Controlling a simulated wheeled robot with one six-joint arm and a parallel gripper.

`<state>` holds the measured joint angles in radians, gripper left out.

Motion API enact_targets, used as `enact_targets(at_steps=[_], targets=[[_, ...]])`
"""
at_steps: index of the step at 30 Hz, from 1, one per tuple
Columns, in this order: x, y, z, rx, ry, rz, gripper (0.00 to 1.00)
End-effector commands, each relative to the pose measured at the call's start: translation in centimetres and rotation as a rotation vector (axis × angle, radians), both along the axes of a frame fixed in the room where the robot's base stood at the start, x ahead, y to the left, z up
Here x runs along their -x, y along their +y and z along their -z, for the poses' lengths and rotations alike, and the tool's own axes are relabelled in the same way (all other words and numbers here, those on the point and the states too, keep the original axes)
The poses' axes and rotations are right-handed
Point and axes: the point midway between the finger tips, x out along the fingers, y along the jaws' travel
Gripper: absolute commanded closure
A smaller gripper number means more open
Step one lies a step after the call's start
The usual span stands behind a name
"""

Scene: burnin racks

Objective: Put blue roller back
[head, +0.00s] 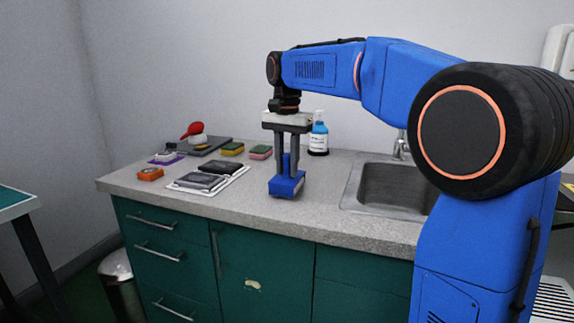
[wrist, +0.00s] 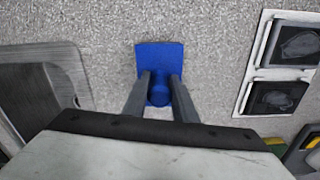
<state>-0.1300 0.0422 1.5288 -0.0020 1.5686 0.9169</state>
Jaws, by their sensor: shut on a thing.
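The blue roller (head: 287,185) has a blocky blue base and an upright blue handle. My gripper (head: 287,172) points straight down and is shut on the handle, with one finger on each side. In the wrist view the roller (wrist: 160,56) shows between and beyond the fingertips of my gripper (wrist: 159,82). The roller is upright over the worktop, between the white tray and the sink. I cannot tell whether its base touches the worktop or hangs just above it.
A white tray (head: 239,172) with two dark pads lies left of the roller. Behind are sponges (head: 261,152), a blue-labelled bottle (head: 318,138) and a dark board (head: 213,140). An orange item (head: 150,174) sits far left. The sink (head: 385,188) is at right. Bare worktop (head: 330,210) lies in front.

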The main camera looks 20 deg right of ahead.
Motion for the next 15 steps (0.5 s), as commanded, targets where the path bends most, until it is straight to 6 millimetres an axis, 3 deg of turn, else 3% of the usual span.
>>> enact_targets(at_steps=[15], targets=[[0.0,0.0,1.6,0.0,0.008,0.0,1.0]])
